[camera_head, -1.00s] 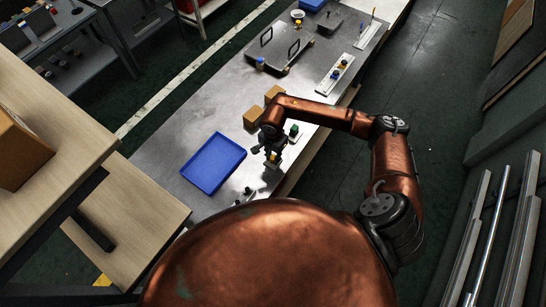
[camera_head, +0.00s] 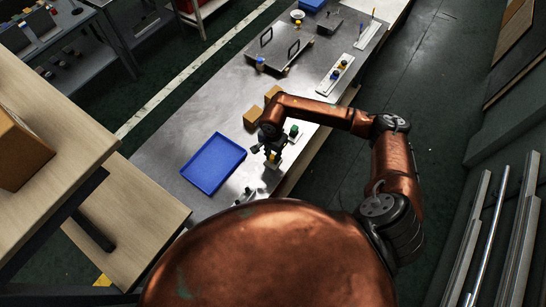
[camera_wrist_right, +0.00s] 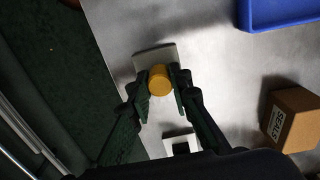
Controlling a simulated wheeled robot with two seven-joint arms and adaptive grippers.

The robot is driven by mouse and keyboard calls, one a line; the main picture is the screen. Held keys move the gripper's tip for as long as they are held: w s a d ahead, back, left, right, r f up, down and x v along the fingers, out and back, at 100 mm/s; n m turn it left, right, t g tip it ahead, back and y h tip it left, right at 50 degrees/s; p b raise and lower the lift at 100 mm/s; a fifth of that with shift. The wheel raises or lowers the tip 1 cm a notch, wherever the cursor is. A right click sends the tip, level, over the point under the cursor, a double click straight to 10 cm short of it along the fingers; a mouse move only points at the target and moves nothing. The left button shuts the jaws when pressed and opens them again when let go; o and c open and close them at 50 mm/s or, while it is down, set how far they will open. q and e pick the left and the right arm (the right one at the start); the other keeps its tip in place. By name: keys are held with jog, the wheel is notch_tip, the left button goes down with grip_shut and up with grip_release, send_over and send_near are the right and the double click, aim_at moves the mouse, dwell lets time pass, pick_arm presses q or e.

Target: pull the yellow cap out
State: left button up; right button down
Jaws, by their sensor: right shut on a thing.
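The yellow cap (camera_wrist_right: 160,82) sits between the two fingers of my right gripper (camera_wrist_right: 161,88), which is shut on it. In the wrist view the cap overlaps a pale grey block (camera_wrist_right: 150,57); I cannot tell from this angle whether it is still seated there. In the head view my right gripper (camera_head: 273,153) is low over the near right edge of the metal table, with a bit of yellow under it. My left gripper is not in view.
A blue tray (camera_head: 213,163) lies left of the gripper. Cardboard boxes (camera_head: 254,117) stand behind it, and a green-topped piece (camera_head: 294,131) is close on its right. The metal table (camera_head: 195,125) is bare behind the tray.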

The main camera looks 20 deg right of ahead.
aim_at(273, 157)
jog(key=shift+r, duration=0.4)
dwell(0.6)
jog(key=shift+r+p, duration=0.5)
jog(key=shift+r, duration=0.6)
jog(key=shift+r, duration=0.1)
jog(key=shift+r+p, duration=0.35)
jog(key=shift+r, duration=1.5)
